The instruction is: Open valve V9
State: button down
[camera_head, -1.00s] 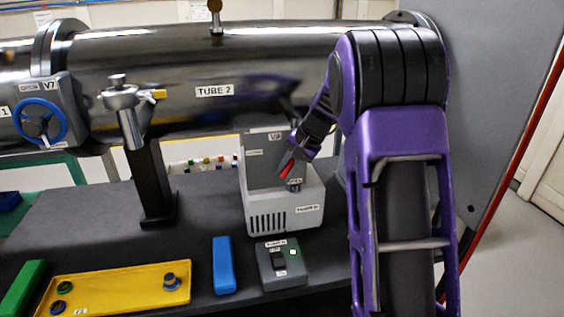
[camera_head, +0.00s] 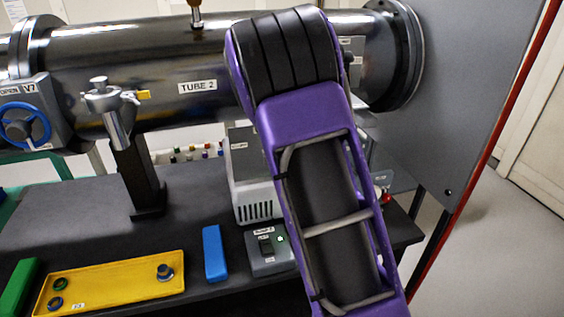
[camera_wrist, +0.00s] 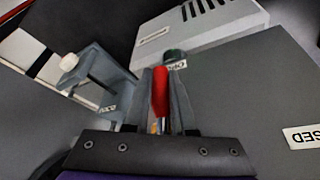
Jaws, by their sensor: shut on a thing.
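In the wrist view my gripper (camera_wrist: 165,76) is shut on a red lever handle (camera_wrist: 160,94), which lies between its two grey fingers. A label reading OPEN (camera_wrist: 176,66) sits just beyond the fingertips by a dark green knob (camera_wrist: 174,54). A label ending in "SED" (camera_wrist: 305,137) is at the right on a grey surface. No V9 label is readable now. In the head view my arm hides my gripper and much of the light grey unit (camera_head: 250,190) with a slotted front.
Valve V7 (camera_head: 28,118) with a blue wheel is at the left. A yellow tray (camera_head: 110,288), a blue block (camera_head: 214,252) and a small grey switch box (camera_head: 268,262) lie in front. A grey panel (camera_head: 440,120) stands right.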

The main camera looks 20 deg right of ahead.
dwell(0.4)
jog(key=c, duration=0.8)
grip_release()
jog(key=shift+o, duration=0.2)
jog(key=shift+r, duration=0.1)
jog(key=v, duration=1.7)
jog(key=shift+p, duration=0.35)
jog(key=shift+a+r, duration=0.1)
jog(key=shift+r, duration=0.05)
